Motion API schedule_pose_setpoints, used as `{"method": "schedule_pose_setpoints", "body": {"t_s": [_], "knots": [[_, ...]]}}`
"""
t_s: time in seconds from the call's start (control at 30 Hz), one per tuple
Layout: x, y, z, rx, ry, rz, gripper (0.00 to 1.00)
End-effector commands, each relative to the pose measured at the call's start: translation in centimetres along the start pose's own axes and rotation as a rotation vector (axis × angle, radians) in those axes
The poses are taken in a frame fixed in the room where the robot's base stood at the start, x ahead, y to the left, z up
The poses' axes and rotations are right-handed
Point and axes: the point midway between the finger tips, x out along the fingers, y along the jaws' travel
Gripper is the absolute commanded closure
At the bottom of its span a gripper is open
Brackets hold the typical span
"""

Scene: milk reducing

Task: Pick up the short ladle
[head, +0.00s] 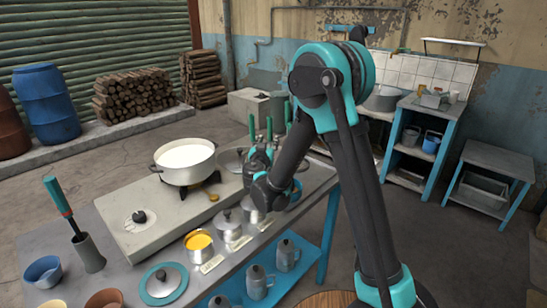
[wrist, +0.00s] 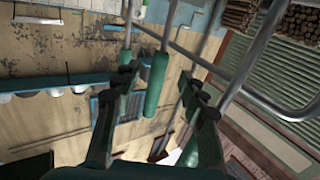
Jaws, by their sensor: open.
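Several green-handled utensils stand upright behind my gripper in the head view, one green handle (head: 252,126) at the left of the group; my arm hides their lower parts. My gripper (head: 262,182) is at the right part of the metal table. In the wrist view my gripper (wrist: 162,105) is open, and a green handle (wrist: 157,85) with a metal rod shows between its fingers. The handle appears apart from both fingers; its depth is unclear. I cannot tell which utensil is the short ladle.
A pot of milk (head: 185,160) stands on the stove slab, left of my gripper. Lidded pots (head: 228,226) and an open pot of yellow contents (head: 199,243) line the front. A metal rail (wrist: 225,75) crosses the wrist view near the handles. A grey holder (head: 88,254) stands at left.

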Motion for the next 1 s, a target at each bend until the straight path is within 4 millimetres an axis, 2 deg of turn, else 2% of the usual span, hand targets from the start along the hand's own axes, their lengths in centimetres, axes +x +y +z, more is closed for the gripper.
{"method": "schedule_pose_setpoints", "body": {"t_s": [0.27,0.53,0.87,1.0], "knots": [[3.9,0.2,0.1,0.0,0.0,0.003,0.58],[4.2,0.2,0.1,0.0,0.0,0.001,0.59],[4.2,0.2,0.1,0.0,0.0,0.001,1.0],[4.2,0.2,0.1,0.0,0.0,0.001,1.0]]}}
